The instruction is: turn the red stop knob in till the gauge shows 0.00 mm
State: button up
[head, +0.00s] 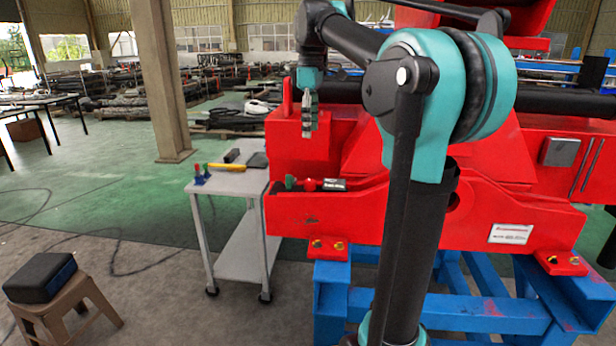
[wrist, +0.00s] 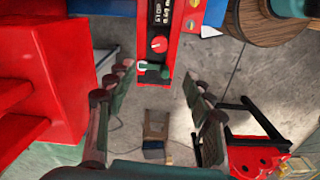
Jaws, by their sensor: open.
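The red stop knob (head: 310,185) sits on the red ledge of the crane part. A green-topped knob (head: 290,182) is to its left and the dark gauge (head: 333,184) to its right. In the wrist view the red knob (wrist: 159,44) lies between the gauge (wrist: 160,12) and the green-topped knob (wrist: 150,68). The gauge's digits are too small to read surely. My gripper (head: 309,132) points down above the ledge, apart from the knob. Its fingers (wrist: 158,70) are open and empty in the wrist view.
A grey cart (head: 228,183) with a yellow-handled tool and small items stands left of the crane part. A stool (head: 62,300) with a dark box is at lower left. The red wall (head: 300,145) rises behind the ledge. Blue supports stand below.

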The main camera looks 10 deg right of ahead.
aim_at(310, 181)
notch_tip(310, 181, down, 17)
jog(key=shift+w+r, duration=0.1)
jog(key=shift+w, duration=0.05)
dwell(0.5)
jog(key=c, duration=1.2)
jog(key=shift+o, duration=0.2)
